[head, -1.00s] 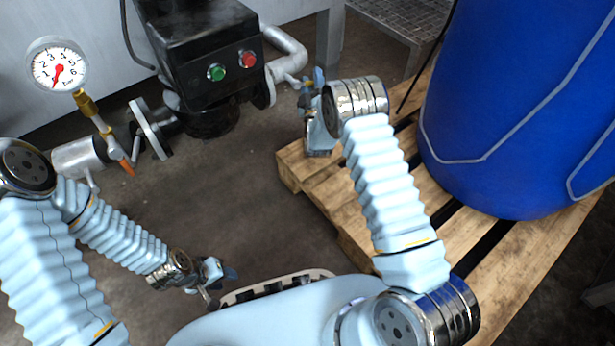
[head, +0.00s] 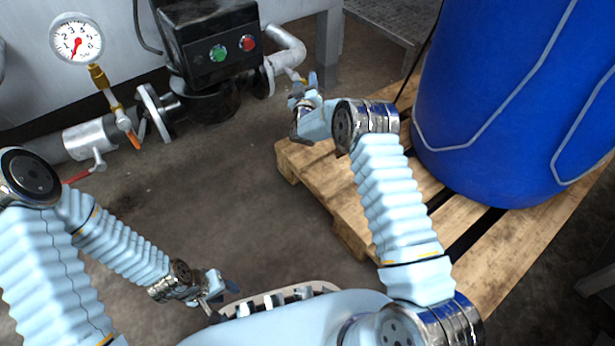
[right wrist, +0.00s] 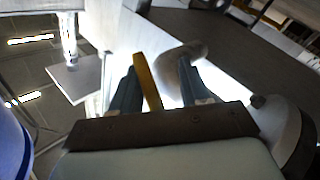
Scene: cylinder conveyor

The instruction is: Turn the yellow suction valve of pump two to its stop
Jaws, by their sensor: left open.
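The yellow valve lever (right wrist: 148,82) shows in the right wrist view between the two fingers of my right gripper (right wrist: 157,68). It lies nearer the left finger, with a gap on its right; contact with the left finger is unclear. In the head view my right gripper (head: 308,84) is at the pipe elbow right of the pump, its fingers apart. The lever is mostly hidden there, with only a small yellow bit (head: 303,80) showing. My left gripper (head: 220,293) is open and empty, low over the floor near my base.
The black pump box (head: 212,45) carries a green and a red button. A grey pipe (head: 285,45) bends beside it. A gauge (head: 76,42) and an orange-handled valve (head: 132,138) stand left. A blue drum (head: 510,100) on a wooden pallet (head: 330,185) fills the right.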

